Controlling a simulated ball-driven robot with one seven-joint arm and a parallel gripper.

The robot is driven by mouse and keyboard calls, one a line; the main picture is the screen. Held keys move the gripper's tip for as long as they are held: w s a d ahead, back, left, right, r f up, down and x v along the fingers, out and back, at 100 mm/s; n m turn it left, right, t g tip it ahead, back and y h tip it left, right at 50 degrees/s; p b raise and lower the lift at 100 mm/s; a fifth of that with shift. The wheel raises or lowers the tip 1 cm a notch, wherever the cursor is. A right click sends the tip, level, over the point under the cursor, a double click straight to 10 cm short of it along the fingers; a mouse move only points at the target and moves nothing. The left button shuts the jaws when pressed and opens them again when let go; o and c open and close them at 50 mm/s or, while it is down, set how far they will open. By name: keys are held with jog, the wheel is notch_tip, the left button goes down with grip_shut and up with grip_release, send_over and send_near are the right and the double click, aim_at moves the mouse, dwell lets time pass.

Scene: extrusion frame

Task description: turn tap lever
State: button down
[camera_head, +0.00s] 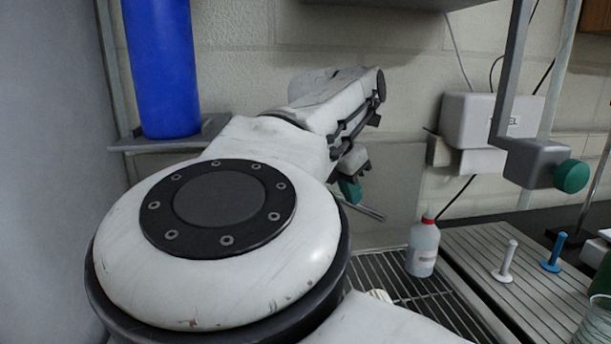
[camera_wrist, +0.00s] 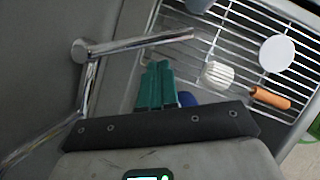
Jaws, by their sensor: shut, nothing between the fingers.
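The chrome tap shows in the wrist view at left, with a round joint (camera_wrist: 80,50), a straight bar (camera_wrist: 140,43) reaching right and a pipe (camera_wrist: 45,140) running down to the lower left. I cannot tell which part is the lever. My gripper (camera_wrist: 155,68) has green fingers that are together and empty, just below the bar in the picture; I cannot tell whether they touch it. In the head view my gripper (camera_head: 349,190) is partly hidden behind my arm, and a thin chrome bar (camera_head: 368,212) shows beside it.
A wire rack (camera_wrist: 235,30) lies beyond, with a white-bristled brush (camera_wrist: 217,73) and a white round object (camera_wrist: 277,53). A red-capped bottle (camera_head: 423,248) stands near the grooved board (camera_head: 500,255). A blue cylinder (camera_head: 163,70) stands on a shelf at left.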

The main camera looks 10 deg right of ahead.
aim_at(367, 209)
jog(key=shift+x, duration=1.95)
jog(key=shift+w+d+r+p, duration=0.1)
jog(key=shift+w+d+p, duration=0.05)
jog(key=shift+d+p, duration=0.35)
jog(key=shift+w+d+r+p, duration=0.15)
jog(key=shift+d+p, duration=0.1)
jog(key=shift+d, duration=0.4)
jog(key=shift+w+d+f, duration=0.2)
jog(key=shift+d+f, duration=0.05)
jog(key=shift+d, duration=0.05)
